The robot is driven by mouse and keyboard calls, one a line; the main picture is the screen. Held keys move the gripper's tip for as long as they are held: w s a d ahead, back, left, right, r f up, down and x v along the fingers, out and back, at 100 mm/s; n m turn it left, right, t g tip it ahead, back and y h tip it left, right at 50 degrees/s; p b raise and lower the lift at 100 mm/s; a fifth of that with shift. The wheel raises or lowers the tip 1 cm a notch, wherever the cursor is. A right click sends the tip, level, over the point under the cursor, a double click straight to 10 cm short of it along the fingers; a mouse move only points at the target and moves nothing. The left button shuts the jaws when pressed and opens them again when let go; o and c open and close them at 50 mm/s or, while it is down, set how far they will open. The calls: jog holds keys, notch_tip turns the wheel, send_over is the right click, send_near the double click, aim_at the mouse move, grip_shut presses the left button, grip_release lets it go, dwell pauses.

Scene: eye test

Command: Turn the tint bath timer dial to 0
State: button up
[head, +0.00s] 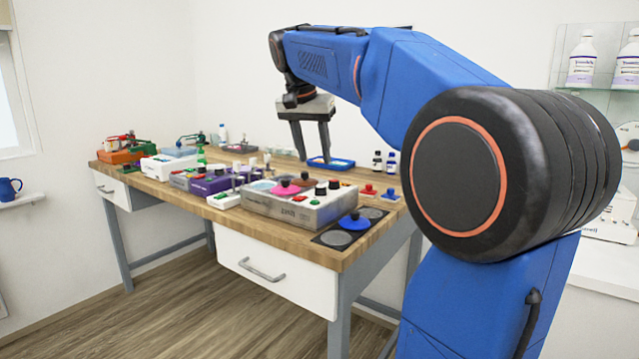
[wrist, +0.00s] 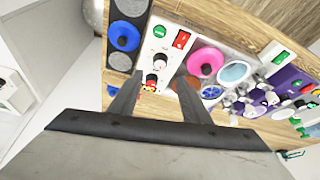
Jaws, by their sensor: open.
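A long grey-white control box (head: 300,208) sits on the bench near its front right corner. My gripper (head: 315,157) is open and empty above the bench. In the wrist view its fingertips (wrist: 159,77) appear on either side of the dials; contact is not visible.
A blue knob (head: 354,221) sits on a dark panel at the bench's right corner. A purple box (head: 210,186) and more devices stand to the left. A blue tray (head: 331,164) and small bottles (head: 390,162) are behind. The floor in front is clear.

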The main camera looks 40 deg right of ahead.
aim_at(320, 187)
jog(key=x, duration=0.9)
jog(key=shift+w+f, duration=0.1)
jog(key=shift+f, duration=0.3)
jog(key=c, duration=1)
